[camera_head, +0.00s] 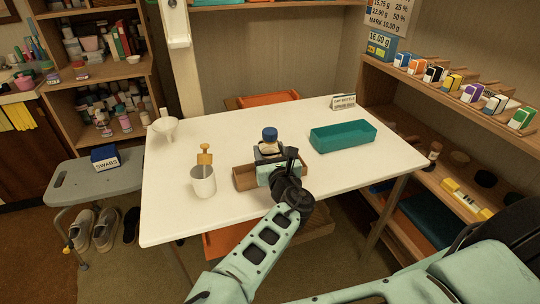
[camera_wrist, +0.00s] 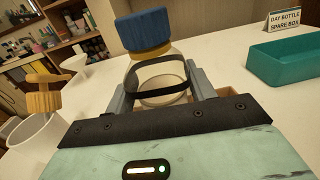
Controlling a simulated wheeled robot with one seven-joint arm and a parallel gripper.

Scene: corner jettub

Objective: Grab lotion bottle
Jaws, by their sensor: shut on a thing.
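The lotion bottle (camera_head: 270,138) has a blue cap over a yellow collar and a pale body. It is upright over the wooden tray (camera_head: 243,184) on the white table. In the wrist view the bottle (camera_wrist: 150,38) stands between the two grey fingers. My gripper (camera_head: 268,153) is shut on its body, also seen in the wrist view (camera_wrist: 160,88). The bottle's lower part is hidden by my gripper, so I cannot tell whether it touches the tray.
On the white table (camera_head: 330,190), a white cup (camera_head: 203,183) with a wooden-handled tool stands left of the tray. A funnel (camera_head: 166,128) is at the back left. A teal box (camera_head: 343,136) and a small sign (camera_head: 343,101) are at the right. A loaded shelf (camera_head: 450,100) borders the right.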

